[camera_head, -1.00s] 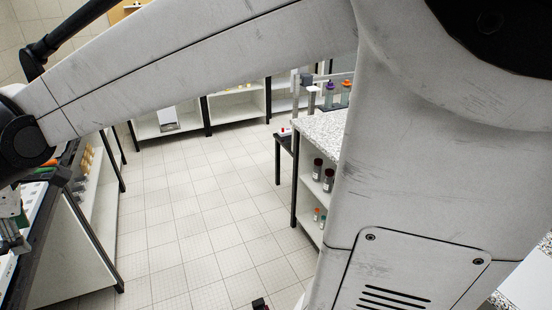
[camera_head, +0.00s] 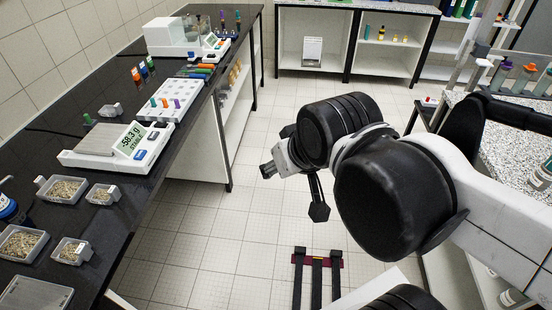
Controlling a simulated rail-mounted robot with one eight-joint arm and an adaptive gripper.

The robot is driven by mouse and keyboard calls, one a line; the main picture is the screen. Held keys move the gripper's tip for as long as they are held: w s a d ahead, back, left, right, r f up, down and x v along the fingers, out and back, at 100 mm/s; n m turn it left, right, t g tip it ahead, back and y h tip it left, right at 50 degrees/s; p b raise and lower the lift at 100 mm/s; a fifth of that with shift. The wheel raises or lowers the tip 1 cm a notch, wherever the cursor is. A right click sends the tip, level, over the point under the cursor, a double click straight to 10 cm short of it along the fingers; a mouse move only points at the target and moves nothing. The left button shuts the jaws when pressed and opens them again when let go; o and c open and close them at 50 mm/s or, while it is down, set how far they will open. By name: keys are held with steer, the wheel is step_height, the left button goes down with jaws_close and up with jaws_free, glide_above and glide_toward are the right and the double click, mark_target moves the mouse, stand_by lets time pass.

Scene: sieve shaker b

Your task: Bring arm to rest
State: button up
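My arm reaches in from the right of the head view, folded over the open floor. Its end, with my gripper (camera_head: 268,170), points left, to the right of the dark bench (camera_head: 150,205) and apart from it. The gripper looks small and dark and is partly hidden behind a black arm joint. I cannot tell whether its fingers are open or shut. No held object can be made out.
A balance (camera_head: 115,146) reading -58.3 g stands on the left bench, near trays of grains (camera_head: 62,190) and a white tube rack (camera_head: 166,101). A speckled bench (camera_head: 500,125) is at right. Tiled floor (camera_head: 215,245) lies between, with a dark railed piece (camera_head: 318,262) low in the middle.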

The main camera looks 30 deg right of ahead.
step_height(320, 180, down, 6)
steer(key=b, duration=0.6)
